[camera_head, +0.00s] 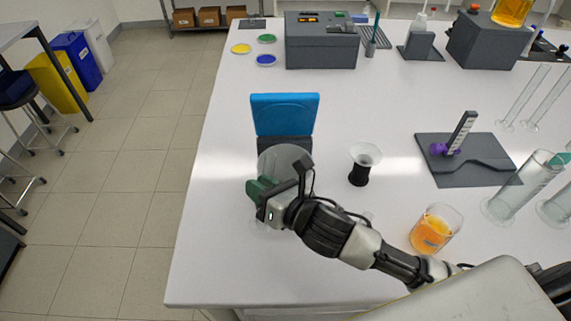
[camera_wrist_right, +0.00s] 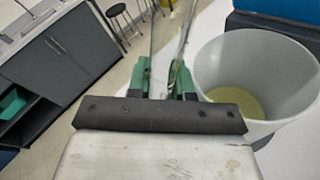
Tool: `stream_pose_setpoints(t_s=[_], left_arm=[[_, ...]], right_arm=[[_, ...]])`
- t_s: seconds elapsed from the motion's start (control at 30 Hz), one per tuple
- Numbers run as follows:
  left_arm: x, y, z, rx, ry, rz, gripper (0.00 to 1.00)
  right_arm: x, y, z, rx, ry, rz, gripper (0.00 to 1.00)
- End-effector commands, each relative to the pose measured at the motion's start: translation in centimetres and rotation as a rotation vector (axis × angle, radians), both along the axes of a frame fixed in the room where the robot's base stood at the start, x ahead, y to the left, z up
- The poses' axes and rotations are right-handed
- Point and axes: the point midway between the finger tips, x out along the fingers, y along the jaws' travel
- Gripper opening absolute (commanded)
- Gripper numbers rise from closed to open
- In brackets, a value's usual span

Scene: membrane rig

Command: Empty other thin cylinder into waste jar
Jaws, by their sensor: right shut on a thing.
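My right gripper (camera_head: 258,190) is shut on a clear thin glass cylinder (camera_wrist_right: 172,40), and its green fingers (camera_wrist_right: 186,84) close around the glass in the right wrist view. In the head view the held cylinder is hard to make out against the bench. The waste jar (camera_wrist_right: 285,62) is a wide, pale, translucent vessel with some yellowish liquid at its bottom, right beside the held cylinder in the wrist view. In the head view the jar (camera_head: 287,158) stands just behind my right gripper, partly hidden by it. My left gripper is out of view.
A blue-topped grey device (camera_head: 285,115) stands behind the jar. A black-based funnel-like cup (camera_head: 365,157) and a beaker of orange liquid (camera_head: 434,232) stand to the right. Clear cylinders (camera_head: 512,190) stand at the far right. The bench's left edge is close by.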

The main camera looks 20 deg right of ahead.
Motion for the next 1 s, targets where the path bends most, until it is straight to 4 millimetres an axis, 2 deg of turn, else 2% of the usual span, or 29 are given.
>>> stream_pose_setpoints(t_s=[0.03,0.1,0.4,0.63,1.0], left_arm=[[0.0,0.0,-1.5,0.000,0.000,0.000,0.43],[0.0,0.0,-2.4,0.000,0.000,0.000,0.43],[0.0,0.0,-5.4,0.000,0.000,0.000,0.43],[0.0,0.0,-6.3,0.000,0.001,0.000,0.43],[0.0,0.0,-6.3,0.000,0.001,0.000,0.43]], right_arm=[[-0.1,0.1,-1.5,-0.025,-0.029,0.000,0.00],[-0.2,0.1,-2.2,-0.061,-0.075,0.000,0.00],[-0.5,0.3,-4.4,-0.200,-0.243,-0.003,0.00],[-0.6,0.4,-4.9,-0.252,-0.309,-0.004,0.00],[-0.6,0.4,-4.8,-0.261,-0.319,-0.005,0.00]])
